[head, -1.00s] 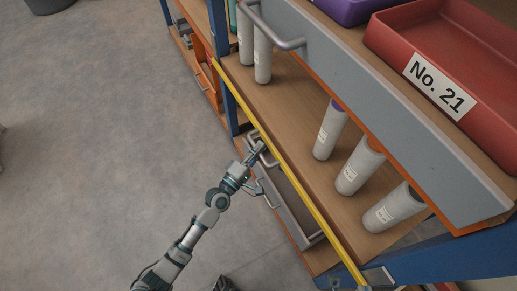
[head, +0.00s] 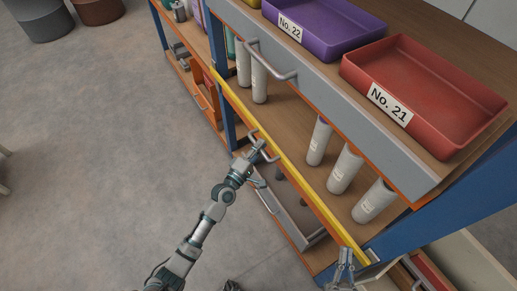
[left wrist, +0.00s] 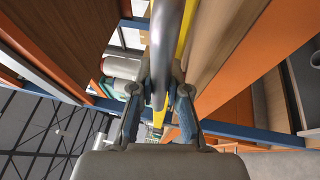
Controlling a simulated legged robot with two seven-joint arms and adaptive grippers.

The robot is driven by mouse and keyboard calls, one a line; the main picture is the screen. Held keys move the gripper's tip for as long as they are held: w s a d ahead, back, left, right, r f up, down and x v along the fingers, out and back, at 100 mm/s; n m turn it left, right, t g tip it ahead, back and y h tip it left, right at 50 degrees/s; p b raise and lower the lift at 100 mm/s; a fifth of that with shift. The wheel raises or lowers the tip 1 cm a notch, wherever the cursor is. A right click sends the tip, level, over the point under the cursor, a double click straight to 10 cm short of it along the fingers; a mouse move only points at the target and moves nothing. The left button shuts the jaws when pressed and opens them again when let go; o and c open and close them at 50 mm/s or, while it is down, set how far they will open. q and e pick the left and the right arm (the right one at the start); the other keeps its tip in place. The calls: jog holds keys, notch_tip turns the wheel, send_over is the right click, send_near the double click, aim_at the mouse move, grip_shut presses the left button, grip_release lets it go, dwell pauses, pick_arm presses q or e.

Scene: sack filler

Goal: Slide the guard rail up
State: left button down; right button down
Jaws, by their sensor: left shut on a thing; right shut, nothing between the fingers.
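The guard rail (head: 290,172) is a long yellow bar along the front of the middle shelf, with a grey metal handle (head: 254,138) on its outer side. My left gripper (head: 260,148) is shut on this handle. In the left wrist view the grey handle bar (left wrist: 167,35) runs between the fingers of my left gripper (left wrist: 160,90), with the yellow rail (left wrist: 184,30) just behind. My right gripper (head: 346,258) is shut and empty near the rail's near end at the bottom right.
White bottles (head: 343,172) stand on the middle shelf (head: 285,118) behind the rail. A grey drawer (head: 290,215) sits below. Above are a grey front panel (head: 330,100), a red bin (head: 430,95) and a purple bin (head: 330,22).

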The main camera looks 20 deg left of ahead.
pick_arm(q)
jog(key=c, duration=1.1)
grip_release()
jog(key=shift+a+r, duration=0.15)
jog(key=shift+r, duration=0.1)
jog(key=shift+c, duration=0.2)
jog(key=shift+f, duration=0.2)
jog(key=v, duration=1.2)
jog(key=shift+r, duration=0.1)
